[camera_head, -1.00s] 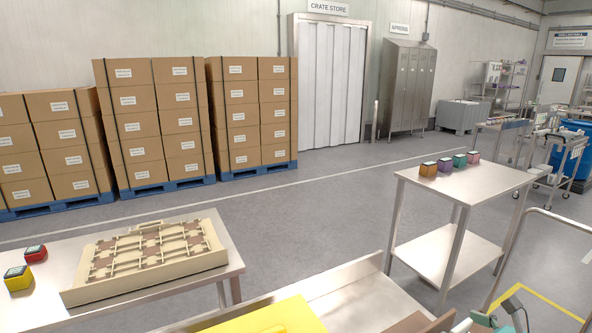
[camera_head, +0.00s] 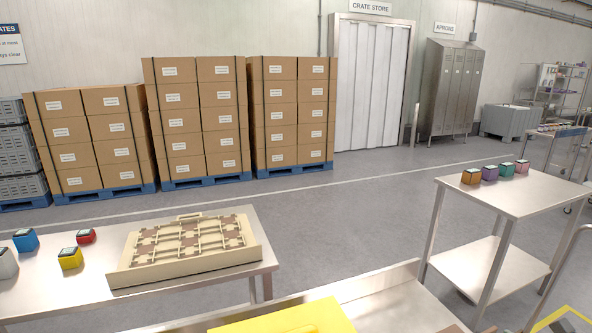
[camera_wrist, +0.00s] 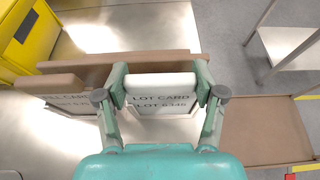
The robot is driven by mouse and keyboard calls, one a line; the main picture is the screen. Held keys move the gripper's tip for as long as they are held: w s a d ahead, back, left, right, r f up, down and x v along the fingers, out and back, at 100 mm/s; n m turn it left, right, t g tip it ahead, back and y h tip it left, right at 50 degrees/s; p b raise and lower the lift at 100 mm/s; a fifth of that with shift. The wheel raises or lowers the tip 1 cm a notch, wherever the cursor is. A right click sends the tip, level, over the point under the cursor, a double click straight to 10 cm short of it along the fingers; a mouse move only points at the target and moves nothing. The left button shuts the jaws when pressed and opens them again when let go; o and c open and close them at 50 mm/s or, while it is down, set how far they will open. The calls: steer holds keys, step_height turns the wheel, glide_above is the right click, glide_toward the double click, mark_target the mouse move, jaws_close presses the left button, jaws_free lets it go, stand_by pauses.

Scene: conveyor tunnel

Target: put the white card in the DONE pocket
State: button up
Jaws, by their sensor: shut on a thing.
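In the wrist view, my teal gripper (camera_wrist: 160,78) is shut on the white card (camera_wrist: 163,82), with one finger at each side edge. The card bears the print "LOT CARD" and a lot number. It stands at a brown rack (camera_wrist: 70,68), in front of its back board; I cannot tell whether its lower edge is still in a slot. To the left is a brown part with partly hidden "CARD" print (camera_wrist: 65,90). No pocket marked DONE can be read in either view. My gripper and the card do not show in the head view.
A yellow box (camera_wrist: 28,40) stands left of the rack, on a metal surface. A brown board or tray (camera_wrist: 262,130) lies to the right. In the head view, a beige tray (camera_head: 190,262) and coloured cubes sit on the left table, more cubes on the right table (camera_head: 500,200).

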steer(key=shift+r, duration=0.15)
steer(key=shift+r, duration=1.35)
steer(key=shift+r, duration=3.3)
